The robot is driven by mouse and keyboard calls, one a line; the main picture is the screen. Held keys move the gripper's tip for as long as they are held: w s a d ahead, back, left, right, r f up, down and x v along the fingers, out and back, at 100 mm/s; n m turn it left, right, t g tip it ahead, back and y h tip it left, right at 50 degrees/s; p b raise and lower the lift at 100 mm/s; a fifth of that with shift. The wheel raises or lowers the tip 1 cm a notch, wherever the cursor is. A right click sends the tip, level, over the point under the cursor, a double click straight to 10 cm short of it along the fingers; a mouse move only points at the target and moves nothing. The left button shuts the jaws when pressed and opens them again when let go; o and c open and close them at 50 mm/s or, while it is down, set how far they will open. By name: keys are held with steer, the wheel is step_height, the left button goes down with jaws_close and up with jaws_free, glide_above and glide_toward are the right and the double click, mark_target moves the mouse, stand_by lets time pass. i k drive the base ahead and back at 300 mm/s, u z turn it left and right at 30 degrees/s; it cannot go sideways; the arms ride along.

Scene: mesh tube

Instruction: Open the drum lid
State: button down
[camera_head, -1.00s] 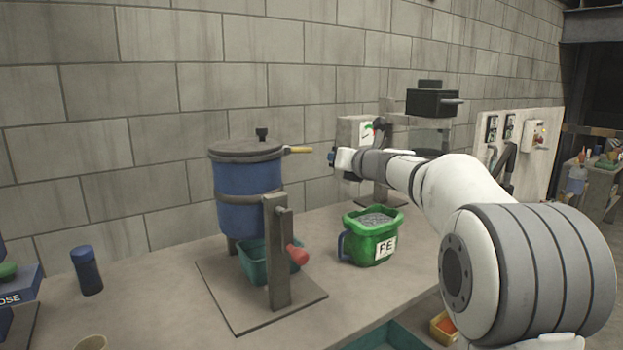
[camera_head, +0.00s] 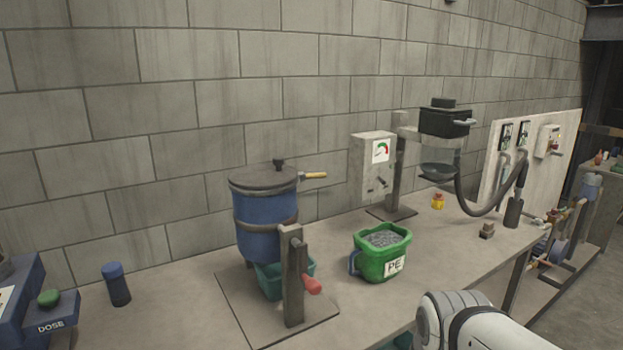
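The blue drum (camera_head: 258,222) stands on a flat base plate on the bench, left of the picture's middle. Its dark round lid (camera_head: 262,180) lies flat on top and is shut. A post with a red knob (camera_head: 312,284) stands in front of the drum. My arm shows only as a white and grey part at the bottom right, well apart from the drum. My gripper is out of the picture.
A teal bin (camera_head: 271,282) sits under the drum. A green PE bucket (camera_head: 380,254) with grey pellets stands to its right. A gauge box (camera_head: 372,164) and a black device (camera_head: 444,121) stand behind. A dark blue cylinder (camera_head: 116,284) stands at left.

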mark_target(263, 177)
steer(key=k, duration=1.2)
steer(key=u, duration=0.55)
steer(key=i, duration=1.8)
steer(key=z, duration=0.25)
